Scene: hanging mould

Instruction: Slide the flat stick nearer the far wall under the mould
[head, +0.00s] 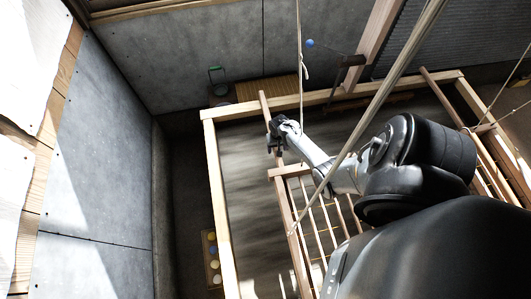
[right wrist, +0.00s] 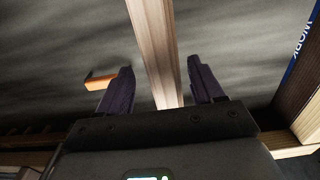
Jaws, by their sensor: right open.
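A long flat wooden stick (head: 264,104) lies across the pale wooden frame, its end over the far rail. My right gripper (head: 278,132) is at this stick, short of that end. In the right wrist view the stick (right wrist: 154,40) runs between the two open fingers of my gripper (right wrist: 160,68), with gaps visible at both sides. The ribbed wooden mould (head: 290,171) is just nearer than the gripper; my arm hides much of it. Another stick (head: 440,94) lies further right. My left gripper is not in view.
The pale frame's far rail (head: 350,95) and left rail (head: 220,190) surround a streaky grey surface. Ropes (head: 300,55) hang near my arm. A tray with coloured balls (head: 211,258) stands left. In the right wrist view, a small orange-brown piece (right wrist: 100,81) is beside the left finger.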

